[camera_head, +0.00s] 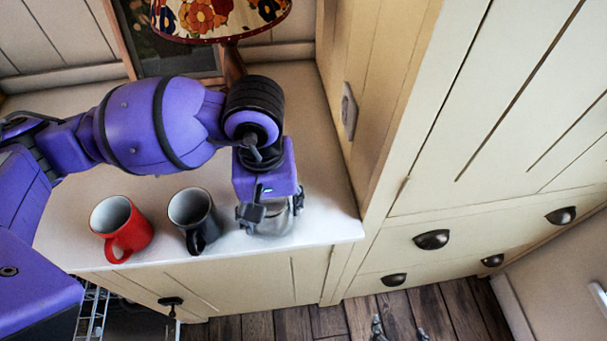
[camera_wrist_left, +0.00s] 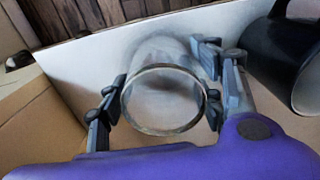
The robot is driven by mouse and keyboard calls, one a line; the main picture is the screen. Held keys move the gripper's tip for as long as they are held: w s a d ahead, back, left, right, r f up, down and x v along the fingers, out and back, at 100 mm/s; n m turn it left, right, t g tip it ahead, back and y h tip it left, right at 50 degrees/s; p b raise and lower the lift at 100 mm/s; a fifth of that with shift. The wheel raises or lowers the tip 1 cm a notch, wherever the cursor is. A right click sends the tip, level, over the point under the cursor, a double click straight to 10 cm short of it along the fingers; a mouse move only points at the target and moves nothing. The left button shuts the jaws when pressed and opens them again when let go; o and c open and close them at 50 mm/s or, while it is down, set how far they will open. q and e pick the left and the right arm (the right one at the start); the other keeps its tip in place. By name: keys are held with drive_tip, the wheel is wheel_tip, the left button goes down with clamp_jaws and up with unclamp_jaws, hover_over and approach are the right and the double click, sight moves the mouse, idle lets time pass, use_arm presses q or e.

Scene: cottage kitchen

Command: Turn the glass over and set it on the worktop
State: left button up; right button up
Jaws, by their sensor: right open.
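The clear glass (camera_head: 273,222) stands near the front right corner of the white worktop (camera_head: 318,228). In the left wrist view the glass (camera_wrist_left: 163,100) shows its round end ring facing the camera; I cannot tell whether that ring is its mouth or its base. My left gripper (camera_head: 269,211) comes down from above with its fingers on opposite sides of the glass. In the left wrist view its finger pads (camera_wrist_left: 166,98) lie against the glass on both sides. The fingertips of my right gripper (camera_head: 398,331) show, open and empty, at the bottom edge, over the floor.
A dark mug (camera_head: 194,220) stands just left of the glass, and a red mug (camera_head: 122,228) stands further left. A floral lamp (camera_head: 215,18) stands behind. A tall cream cabinet (camera_head: 385,90) bounds the worktop on the right. Some bare worktop lies behind the glass.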

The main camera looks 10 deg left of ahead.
use_arm(q)
drive_tip(key=shift+o, duration=0.8)
drive_tip(key=shift+s+r, duration=0.1)
drive_tip(key=shift+r, duration=0.5)
wheel_tip(320, 180, up, 11)
drive_tip(key=shift+r, duration=0.15)
